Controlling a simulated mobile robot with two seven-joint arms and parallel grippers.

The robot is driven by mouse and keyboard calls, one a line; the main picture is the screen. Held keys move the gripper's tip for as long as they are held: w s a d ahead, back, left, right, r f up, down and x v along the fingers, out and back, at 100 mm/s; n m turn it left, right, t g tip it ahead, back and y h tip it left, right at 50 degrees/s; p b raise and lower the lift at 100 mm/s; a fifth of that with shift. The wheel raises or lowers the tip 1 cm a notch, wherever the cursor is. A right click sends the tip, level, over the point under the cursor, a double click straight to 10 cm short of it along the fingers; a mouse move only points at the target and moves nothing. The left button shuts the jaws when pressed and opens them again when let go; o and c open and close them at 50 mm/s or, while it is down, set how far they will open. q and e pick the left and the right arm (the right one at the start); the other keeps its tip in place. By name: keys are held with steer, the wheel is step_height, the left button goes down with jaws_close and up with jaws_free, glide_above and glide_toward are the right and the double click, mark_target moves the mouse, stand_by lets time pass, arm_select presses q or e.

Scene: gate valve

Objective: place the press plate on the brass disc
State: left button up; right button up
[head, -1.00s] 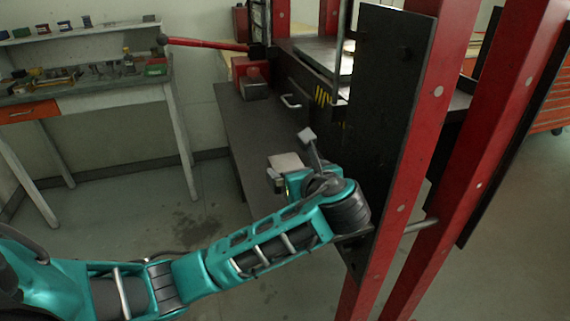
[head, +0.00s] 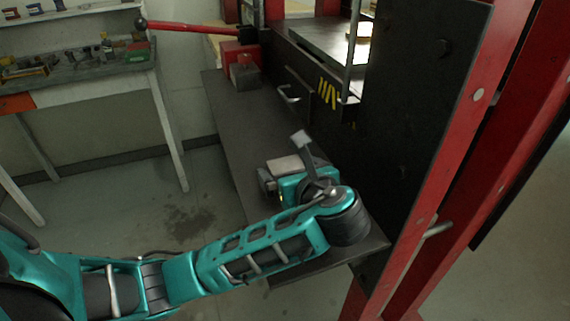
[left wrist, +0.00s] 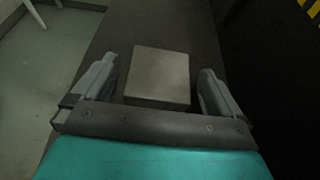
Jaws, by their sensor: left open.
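The press plate (left wrist: 158,76) is a grey square block lying on a dark bench in the left wrist view. It lies between and just ahead of the two fingers of my left gripper (left wrist: 158,88), with a gap at each side. In the head view the plate's pale top (head: 285,164) shows beside my left gripper (head: 280,179), which is open; its far finger is hidden. A bright, pale yellowish thing (head: 363,32) on the press bed may be the brass disc; a post partly hides it. My right gripper is not in view.
The dark bench (head: 235,125) runs along the press. A red block (head: 241,62) and a red lever (head: 190,27) are at its far end. A black panel (head: 425,110) and red posts (head: 440,225) stand close at the right. A workbench (head: 85,82) stands at the left.

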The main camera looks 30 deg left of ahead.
arm_select(q)
steer(key=shift+w+a, duration=0.1)
stand_by(0.3)
jaws_close()
steer(key=shift+r, duration=0.15)
stand_by(0.8)
